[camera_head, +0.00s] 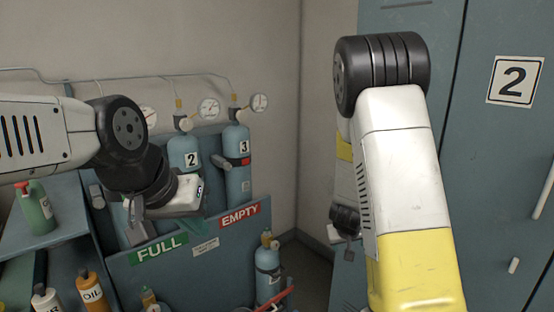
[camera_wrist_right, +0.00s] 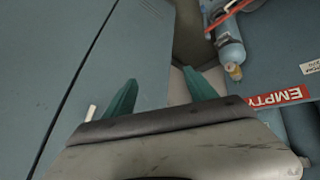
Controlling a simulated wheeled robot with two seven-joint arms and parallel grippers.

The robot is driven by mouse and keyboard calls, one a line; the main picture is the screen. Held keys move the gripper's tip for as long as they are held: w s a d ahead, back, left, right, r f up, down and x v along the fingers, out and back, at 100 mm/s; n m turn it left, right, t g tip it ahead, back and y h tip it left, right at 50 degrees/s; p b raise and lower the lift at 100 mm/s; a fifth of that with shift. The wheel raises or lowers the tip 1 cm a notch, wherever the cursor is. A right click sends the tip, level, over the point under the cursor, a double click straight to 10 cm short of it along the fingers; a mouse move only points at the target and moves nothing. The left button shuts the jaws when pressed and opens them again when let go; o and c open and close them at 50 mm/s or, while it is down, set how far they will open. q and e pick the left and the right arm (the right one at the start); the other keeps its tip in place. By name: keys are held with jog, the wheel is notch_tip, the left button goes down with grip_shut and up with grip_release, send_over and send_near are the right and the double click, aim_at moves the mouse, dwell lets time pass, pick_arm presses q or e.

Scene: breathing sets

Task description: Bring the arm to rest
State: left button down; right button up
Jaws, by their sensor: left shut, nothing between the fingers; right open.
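My left arm (camera_head: 120,135) comes in from the left, bent at a dark wrist joint. My left gripper (camera_head: 204,245) points down in front of the cylinder rack, its green fingers shut with nothing visible between them. The fingers are small and hard to pick out against the teal panel. My right arm (camera_head: 400,150) stands bent at the right of the head view, its forearm hiding most of the right hand. In the right wrist view, my right gripper (camera_wrist_right: 159,92) is open and empty, its two green fingers apart.
A teal rack (camera_head: 210,265) holds blue cylinders numbered 2 (camera_head: 184,155) and 3 (camera_head: 237,165), with FULL (camera_head: 158,248) and EMPTY (camera_head: 240,215) signs. Another blue cylinder (camera_head: 268,275) stands at its front right. Bottles (camera_head: 92,290) sit on shelves at left. A teal locker (camera_head: 500,180) is at right.

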jog(key=s+a+r+y, duration=0.45)
jog(key=a+r, duration=0.25)
jog(key=r, duration=0.3)
jog(key=s+r, duration=0.7)
jog(key=s, duration=0.3)
jog(key=s+r, duration=0.7)
jog(key=s, duration=0.4)
jog(key=shift+a+r, duration=0.35)
jog(key=shift+a, duration=0.1)
jog(key=shift+y, duration=0.25)
